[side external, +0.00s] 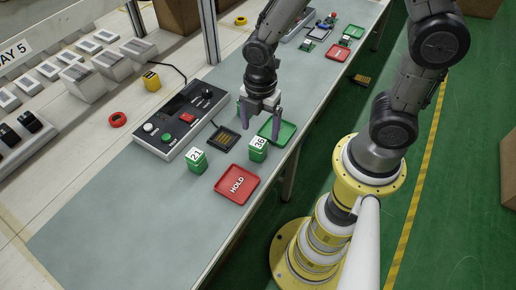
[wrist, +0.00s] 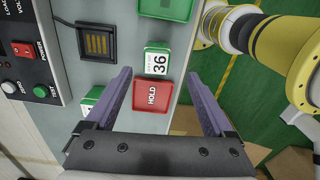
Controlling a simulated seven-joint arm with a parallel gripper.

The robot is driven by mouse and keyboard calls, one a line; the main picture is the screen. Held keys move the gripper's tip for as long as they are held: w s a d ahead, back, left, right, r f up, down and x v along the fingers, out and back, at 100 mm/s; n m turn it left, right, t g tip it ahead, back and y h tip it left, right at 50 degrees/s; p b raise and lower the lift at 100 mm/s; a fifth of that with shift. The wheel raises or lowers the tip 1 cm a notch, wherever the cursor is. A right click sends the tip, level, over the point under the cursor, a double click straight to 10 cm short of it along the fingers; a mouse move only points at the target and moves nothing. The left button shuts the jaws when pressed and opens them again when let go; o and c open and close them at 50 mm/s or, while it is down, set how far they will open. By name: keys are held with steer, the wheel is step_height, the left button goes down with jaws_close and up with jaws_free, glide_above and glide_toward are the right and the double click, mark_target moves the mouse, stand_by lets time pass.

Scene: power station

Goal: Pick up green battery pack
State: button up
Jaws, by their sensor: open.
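One green battery pack labelled 36 (side external: 258,148) stands on the grey bench, just in front of the green tray. A second green pack labelled 21 (side external: 197,160) stands to its left. My gripper (side external: 261,124) is open and empty above the bench, near pack 36 and the green tray. In the wrist view, pack 36 (wrist: 157,62) shows between and just beyond the fingertips (wrist: 159,73). There, another green pack (wrist: 92,97) is partly hidden behind the left finger; its number is not readable.
A red HOLD tray (side external: 237,184) lies near the bench edge. A green tray (side external: 284,132) sits beside my gripper. A black charging cradle (side external: 222,139) and a tester box (side external: 179,119) are to the left. More trays lie farther along. The near-left bench is clear.

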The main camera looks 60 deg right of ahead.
mark_target(258, 142)
steer(key=f, duration=0.7)
steer(key=shift+w+f, duration=0.15)
steer(key=shift+w, duration=0.15)
jaws_close()
